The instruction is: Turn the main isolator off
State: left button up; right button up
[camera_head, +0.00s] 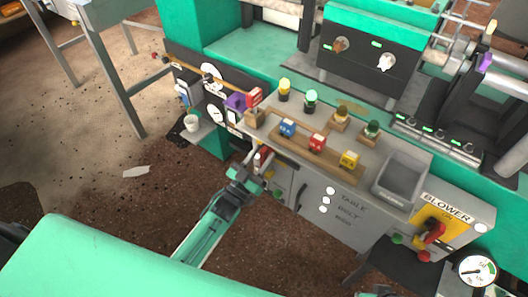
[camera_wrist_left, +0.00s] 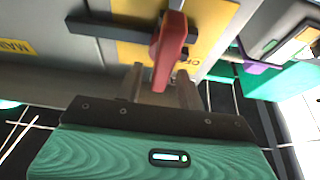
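The main isolator's red handle (camera_wrist_left: 170,48) stands out from a yellow plate (camera_wrist_left: 213,28) in the left wrist view. Its lower end hangs between the fingers of my left gripper (camera_wrist_left: 161,88). The fingers are apart, with a narrow gap visible beside the handle, so firm contact does not show. Letters that look like "OFF" are partly hidden right of the handle. In the head view my left gripper (camera_head: 259,158) is at the cabinet's left front corner, by the red handle (camera_head: 265,152), and hides most of the isolator.
A dark bar (camera_wrist_left: 105,28) crosses behind the handle. A second red-handled switch (camera_head: 434,233), labelled BLOWER, is at the right. Coloured plugs stand on the bench, beside a grey bin (camera_head: 402,178). A white cup (camera_head: 191,122) stands left of the gripper. The floor at left is mostly open.

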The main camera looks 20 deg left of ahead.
pick_arm(q)
jog(key=shift+x, duration=0.75)
grip_shut()
